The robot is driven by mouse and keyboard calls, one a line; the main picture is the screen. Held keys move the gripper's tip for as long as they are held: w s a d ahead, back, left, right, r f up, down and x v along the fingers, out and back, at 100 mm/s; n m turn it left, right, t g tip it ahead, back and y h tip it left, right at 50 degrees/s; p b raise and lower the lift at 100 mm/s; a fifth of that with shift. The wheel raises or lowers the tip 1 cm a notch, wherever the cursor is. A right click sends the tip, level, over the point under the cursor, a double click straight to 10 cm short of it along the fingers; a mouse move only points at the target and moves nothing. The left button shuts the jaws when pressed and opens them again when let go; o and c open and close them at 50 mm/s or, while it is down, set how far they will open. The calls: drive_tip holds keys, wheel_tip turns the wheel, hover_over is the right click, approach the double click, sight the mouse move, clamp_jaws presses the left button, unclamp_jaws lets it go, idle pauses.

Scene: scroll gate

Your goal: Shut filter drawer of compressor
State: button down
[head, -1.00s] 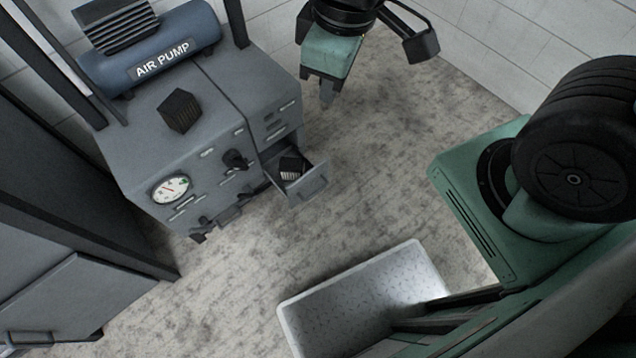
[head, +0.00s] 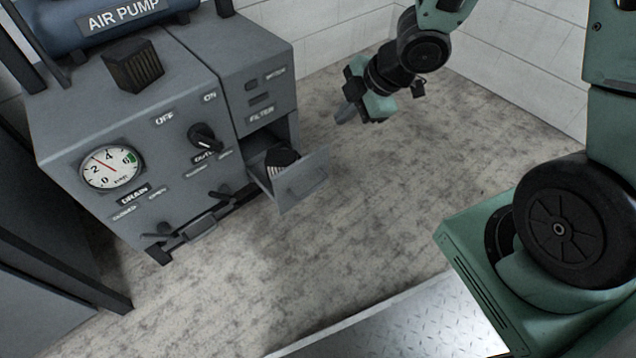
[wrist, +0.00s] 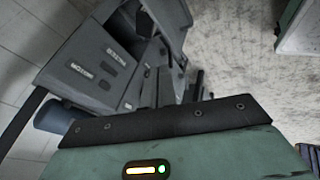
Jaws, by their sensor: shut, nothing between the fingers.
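The compressor (head: 130,110) is a grey cabinet at the left of the head view, with a blue air pump tank (head: 105,18) on top. Its filter drawer (head: 300,181), under the FILTER label, is pulled out at the lower right of the cabinet. A dark ribbed filter block (head: 281,160) sits in the drawer. My gripper (head: 343,118) is shut and empty, in the air to the right of the drawer and apart from it. In the wrist view the compressor (wrist: 95,70) shows tilted beyond my green gripper housing, which hides part of it; the fingertips are not clear there.
Another dark ribbed block (head: 133,68) lies on top of the cabinet. A knob (head: 204,137) and a gauge (head: 111,168) are on its front. A pale textured metal plate (head: 400,325) lies at the bottom. The floor right of the drawer is clear, up to white walls.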

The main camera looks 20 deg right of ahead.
wheel_tip(320, 180, down, 10)
drive_tip(key=s+d+n+y+b, duration=0.2)
drive_tip(key=b, duration=1.1)
approach(303, 169)
drive_tip(key=f, duration=0.1)
drive_tip(key=a+f, duration=0.2)
drive_tip(key=shift+w+f, duration=0.25)
drive_tip(key=shift+w+a, duration=0.15)
drive_tip(key=shift+w, duration=0.5)
